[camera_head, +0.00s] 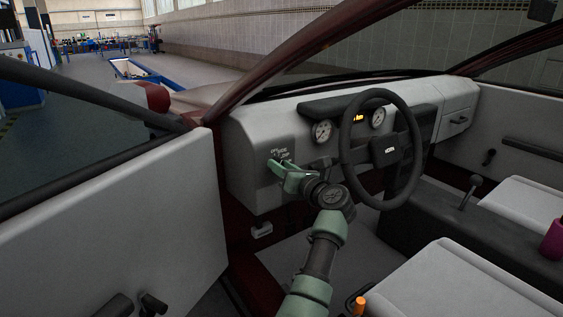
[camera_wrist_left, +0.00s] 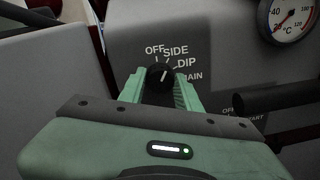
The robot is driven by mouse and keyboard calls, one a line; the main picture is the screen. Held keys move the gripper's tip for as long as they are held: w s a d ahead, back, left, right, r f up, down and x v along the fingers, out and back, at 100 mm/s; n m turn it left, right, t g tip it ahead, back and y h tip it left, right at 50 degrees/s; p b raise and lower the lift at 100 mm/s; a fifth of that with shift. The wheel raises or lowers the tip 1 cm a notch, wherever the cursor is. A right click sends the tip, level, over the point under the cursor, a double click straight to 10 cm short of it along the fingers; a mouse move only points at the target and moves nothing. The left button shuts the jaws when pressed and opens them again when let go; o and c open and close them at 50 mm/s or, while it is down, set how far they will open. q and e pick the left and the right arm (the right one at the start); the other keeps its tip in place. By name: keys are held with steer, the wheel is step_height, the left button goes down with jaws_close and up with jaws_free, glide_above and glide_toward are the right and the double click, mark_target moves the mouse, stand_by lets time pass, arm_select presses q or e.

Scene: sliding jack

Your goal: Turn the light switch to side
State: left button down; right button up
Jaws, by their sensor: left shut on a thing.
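The light switch is a round black knob (camera_wrist_left: 159,75) on the grey dash panel, seen in the left wrist view between my green fingers. Labels OFF, SIDE, DIP and MAIN run around it. Its short white mark tilts up and slightly right, roughly toward the SIDE line. My left gripper (camera_head: 288,174) is at the dash left of the steering wheel in the head view, and also fills the lower left wrist view (camera_wrist_left: 160,92). It is shut on the knob. In the head view the fingers largely hide the knob. My right gripper is in neither view.
The steering wheel (camera_head: 385,150) stands right of my left gripper. The open car door (camera_head: 120,235) is on the left. Two gauges sit behind the wheel. In the left wrist view, a dark stalk (camera_wrist_left: 285,97) is at the right, below a temperature gauge (camera_wrist_left: 291,18).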

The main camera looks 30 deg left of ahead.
arm_select(q)
steer(key=shift+m, duration=0.3)
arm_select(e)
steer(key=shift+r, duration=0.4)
arm_select(q)
steer(key=shift+p, duration=0.3)
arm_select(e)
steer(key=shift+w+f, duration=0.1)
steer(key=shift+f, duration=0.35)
arm_select(q)
steer(key=c, duration=1)
jaws_free()
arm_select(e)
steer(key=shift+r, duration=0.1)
arm_select(q)
steer(key=shift+d, duration=0.1)
